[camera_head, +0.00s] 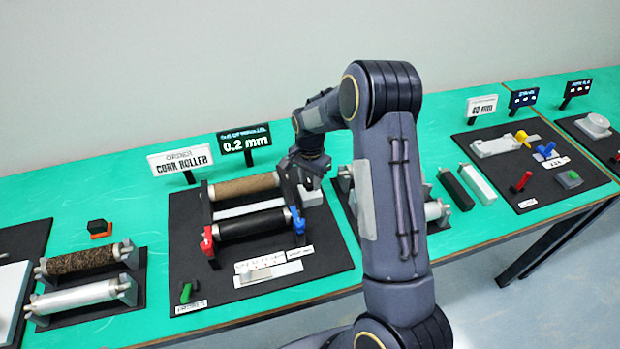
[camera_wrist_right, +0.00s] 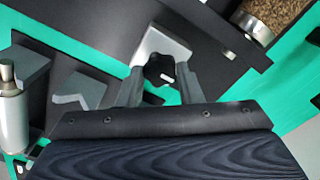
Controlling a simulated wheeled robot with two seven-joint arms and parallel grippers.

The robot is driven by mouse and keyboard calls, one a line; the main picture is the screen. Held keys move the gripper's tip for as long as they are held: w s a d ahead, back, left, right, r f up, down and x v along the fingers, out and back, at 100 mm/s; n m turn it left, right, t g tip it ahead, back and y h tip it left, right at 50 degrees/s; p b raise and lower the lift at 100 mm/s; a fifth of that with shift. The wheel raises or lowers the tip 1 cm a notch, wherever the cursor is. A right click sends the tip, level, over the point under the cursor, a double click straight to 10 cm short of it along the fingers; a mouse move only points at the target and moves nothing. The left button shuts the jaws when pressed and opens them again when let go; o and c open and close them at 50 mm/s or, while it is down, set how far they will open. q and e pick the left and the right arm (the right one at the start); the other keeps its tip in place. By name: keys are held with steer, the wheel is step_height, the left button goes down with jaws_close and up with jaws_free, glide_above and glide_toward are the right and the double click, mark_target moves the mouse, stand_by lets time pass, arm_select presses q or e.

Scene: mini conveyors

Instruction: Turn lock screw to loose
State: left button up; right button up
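The lock screw looks like a black knob (camera_wrist_right: 160,70) with a pale mark, set on a light grey block (camera_wrist_right: 163,40) in the right wrist view. In the head view the light block (camera_head: 312,196) sits at the right end of the rollers, and the knob is hidden there. My right gripper (camera_head: 300,180) is down at this block. In the right wrist view its fingers (camera_wrist_right: 162,78) are apart, one on each side of the knob. I cannot tell whether they touch it. My left gripper is not in view.
A cork roller (camera_head: 245,187) and a black roller (camera_head: 250,225) lie left of my right gripper. A red lever (camera_head: 207,242) and a blue lever (camera_head: 298,220) stand at the black roller's ends. A second roller unit (camera_head: 437,211) is close on the right, partly behind my arm.

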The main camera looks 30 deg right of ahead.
steer(key=shift+c, duration=1.4)
